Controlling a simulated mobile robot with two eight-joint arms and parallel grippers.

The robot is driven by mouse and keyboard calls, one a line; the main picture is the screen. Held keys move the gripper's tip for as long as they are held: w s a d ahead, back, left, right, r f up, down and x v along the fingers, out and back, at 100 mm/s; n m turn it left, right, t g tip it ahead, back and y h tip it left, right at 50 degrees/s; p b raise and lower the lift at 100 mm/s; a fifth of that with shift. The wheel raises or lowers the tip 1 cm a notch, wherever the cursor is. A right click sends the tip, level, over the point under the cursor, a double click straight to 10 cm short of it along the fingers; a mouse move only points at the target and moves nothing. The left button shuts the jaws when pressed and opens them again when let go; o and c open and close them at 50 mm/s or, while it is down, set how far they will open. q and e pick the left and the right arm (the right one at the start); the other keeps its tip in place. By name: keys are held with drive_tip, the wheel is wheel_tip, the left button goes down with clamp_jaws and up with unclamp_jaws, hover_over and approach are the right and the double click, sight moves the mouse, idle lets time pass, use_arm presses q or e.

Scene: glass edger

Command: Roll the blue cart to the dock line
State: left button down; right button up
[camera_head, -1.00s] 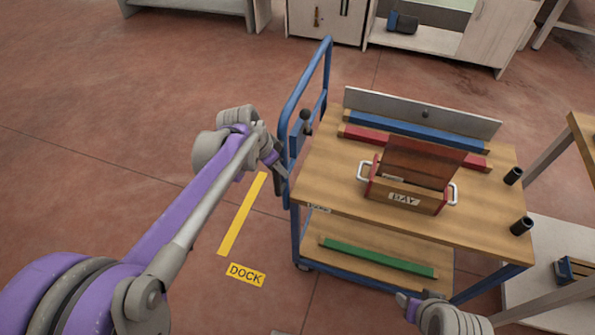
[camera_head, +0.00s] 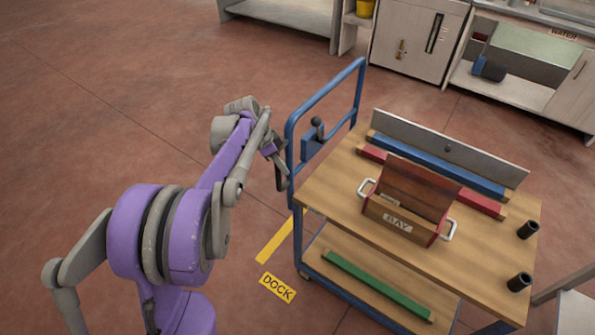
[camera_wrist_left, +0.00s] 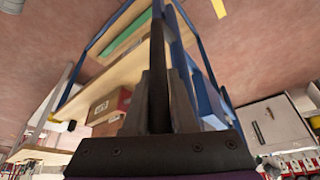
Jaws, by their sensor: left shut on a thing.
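The blue cart (camera_head: 298,240) has blue tube framing, a wooden top and a lower shelf. Its blue push handle (camera_head: 325,97) rises at the left end. My left gripper (camera_head: 281,168) is at that end, shut on a dark upright bar beside the blue handle post. The wrist view shows this dark bar (camera_wrist_left: 158,60) between the fingers. The yellow dock line (camera_head: 276,241) lies on the floor left of the cart, and its far end meets or passes behind the cart's left corner post in this view. A yellow DOCK label (camera_head: 277,288) lies nearby. My right gripper is not in view.
On the cart are a red-brown BAY box (camera_head: 398,222), blue (camera_head: 440,165) and red bars, a grey back plate and two dark cups; a green bar (camera_head: 375,284) lies on its shelf. Cabinets (camera_head: 420,40) stand behind. Floor at left is open.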

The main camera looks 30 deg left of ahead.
use_arm(q)
drive_tip(key=a+p, duration=0.1)
drive_tip(key=a, duration=1.2)
drive_tip(key=shift+w+a, duration=0.25)
drive_tip(key=c, duration=0.7)
unclamp_jaws()
drive_tip(key=shift+r, duration=0.15)
drive_tip(key=p+v, duration=0.1)
drive_tip(key=v, duration=0.9)
drive_tip(key=shift+s+r, duration=0.1)
drive_tip(key=shift+r, duration=0.2)
drive_tip(key=shift+f, duration=0.1)
